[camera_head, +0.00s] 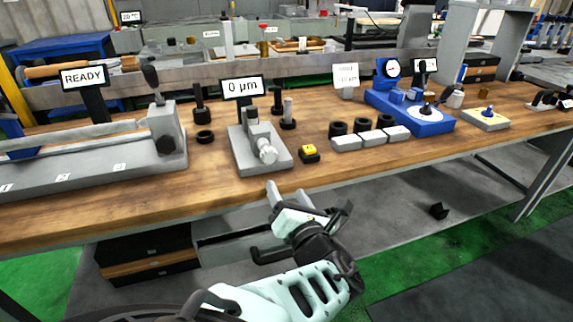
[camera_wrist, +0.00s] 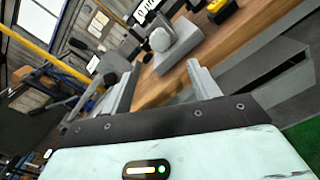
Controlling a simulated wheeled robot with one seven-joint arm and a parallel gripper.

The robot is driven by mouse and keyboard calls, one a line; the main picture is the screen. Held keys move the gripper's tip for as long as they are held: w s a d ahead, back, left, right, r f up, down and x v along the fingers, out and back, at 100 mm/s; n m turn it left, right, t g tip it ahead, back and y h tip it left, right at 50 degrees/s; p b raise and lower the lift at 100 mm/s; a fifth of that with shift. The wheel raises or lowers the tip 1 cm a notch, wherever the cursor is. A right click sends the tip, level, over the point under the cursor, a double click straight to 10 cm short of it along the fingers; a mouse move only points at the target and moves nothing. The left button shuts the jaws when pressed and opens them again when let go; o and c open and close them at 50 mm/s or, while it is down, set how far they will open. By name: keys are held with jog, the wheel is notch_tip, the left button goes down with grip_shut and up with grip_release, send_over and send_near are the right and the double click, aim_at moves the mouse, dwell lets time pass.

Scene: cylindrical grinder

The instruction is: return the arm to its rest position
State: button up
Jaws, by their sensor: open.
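My gripper (camera_head: 287,194) is in front of the workbench's front edge, with its fingers toward the bench. In the wrist view the two fingers of my gripper (camera_wrist: 165,88) stand apart with nothing between them. My pale green arm reaches in from the bottom of the head view. The wooden workbench (camera_head: 225,188) runs across the scene just beyond the fingers. It shows tilted in the wrist view (camera_wrist: 152,90).
A grey fixture (camera_head: 243,150) with a "0 µm" display stands on the bench behind my gripper. A yellow-topped block (camera_head: 309,153), several grey blocks and black rings, and a blue gauge stand (camera_head: 420,122) lie to the right. An open drawer (camera_head: 225,250) is below the bench.

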jog(key=shift+v, duration=0.85)
